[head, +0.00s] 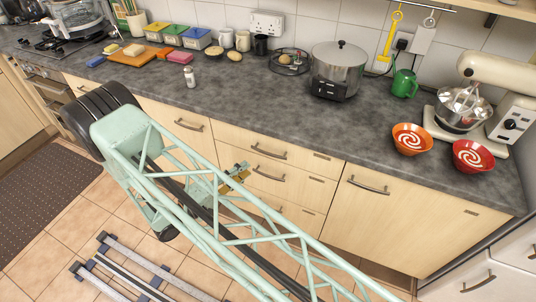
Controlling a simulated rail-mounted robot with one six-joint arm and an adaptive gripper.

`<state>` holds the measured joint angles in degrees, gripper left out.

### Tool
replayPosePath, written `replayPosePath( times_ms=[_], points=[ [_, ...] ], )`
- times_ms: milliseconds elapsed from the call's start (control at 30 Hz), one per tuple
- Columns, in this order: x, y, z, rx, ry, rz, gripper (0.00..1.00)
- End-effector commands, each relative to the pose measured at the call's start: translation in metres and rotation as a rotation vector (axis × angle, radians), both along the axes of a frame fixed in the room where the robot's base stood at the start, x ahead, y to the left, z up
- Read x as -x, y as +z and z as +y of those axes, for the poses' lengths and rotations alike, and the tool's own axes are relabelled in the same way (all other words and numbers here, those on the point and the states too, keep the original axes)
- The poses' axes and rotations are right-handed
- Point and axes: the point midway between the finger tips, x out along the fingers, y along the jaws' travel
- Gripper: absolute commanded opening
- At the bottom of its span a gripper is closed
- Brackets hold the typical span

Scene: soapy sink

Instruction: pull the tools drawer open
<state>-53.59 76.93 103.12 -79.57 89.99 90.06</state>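A stack of three pale wood drawers stands in the middle of the counter front: top drawer (240,138), middle drawer (300,189) and bottom drawer (300,222). Each has a small tag at its right that is too small to read, so I cannot tell which is the tools drawer. All look closed. My gripper (238,176), brass-coloured and dark, is in front of the stack's left side, near the left end of the middle handle (272,174). My pale green arm partly hides it. I cannot tell whether it touches the handle or how its fingers stand.
The counter (240,100) above holds a steel pot (338,72), a green mug (404,84), a stand mixer (490,95) and two bowls, orange (411,139) and red (472,156). A cupboard door (385,225) is right of the drawers.

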Motion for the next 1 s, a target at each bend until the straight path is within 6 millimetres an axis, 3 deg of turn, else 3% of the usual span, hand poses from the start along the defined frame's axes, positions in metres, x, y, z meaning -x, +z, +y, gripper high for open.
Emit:
replayPosePath(
  times_ms=[1000],
  points=[
    [-0.068, 0.0, -0.073, 0.0, -0.002, 0.0, 0.23]
  ],
)
